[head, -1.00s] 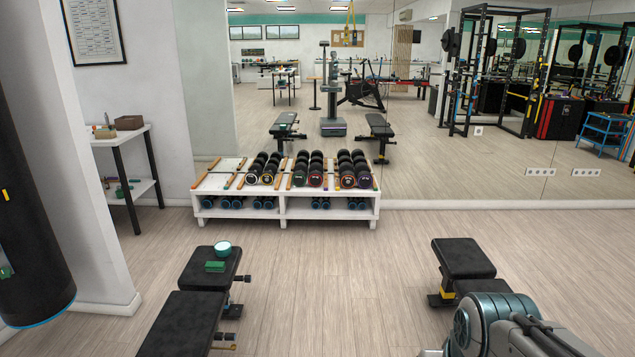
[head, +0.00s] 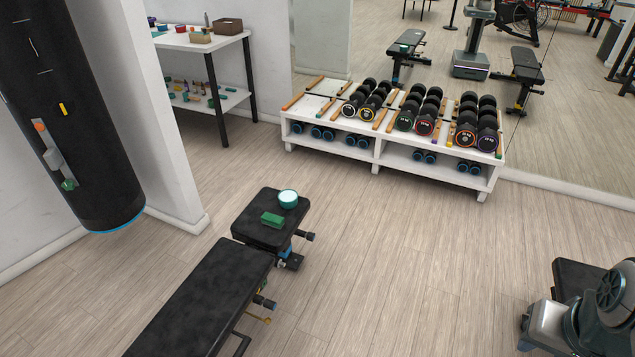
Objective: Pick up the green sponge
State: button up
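The green sponge (head: 273,220) is a small green block lying on the black seat pad of the left weight bench (head: 255,205). A teal bowl with a white inside (head: 288,199) stands just behind it, on the same pad. Part of my arm shows at the lower right, in front of the right bench, far from the sponge. My gripper is not in the picture. Another small green item (head: 68,185) shows low on the black punching bag at the left; I cannot tell what it is.
A white rack (head: 378,157) with dumbbells stands along the mirror wall. A white shelf table (head: 185,42) with small items is at the upper left. A punching bag (head: 75,110) hangs by a wall corner. Bare floor (head: 420,240) lies between the benches.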

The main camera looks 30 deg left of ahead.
aim_at(271, 220)
jog(key=u, duration=0.15)
jog(key=i, duration=1.6)
jog(key=u, duration=1.05)
jog(key=i, duration=1.05)
jog(key=u, duration=1.55)
jog(key=i, duration=0.65)
jog(key=u, duration=0.45)
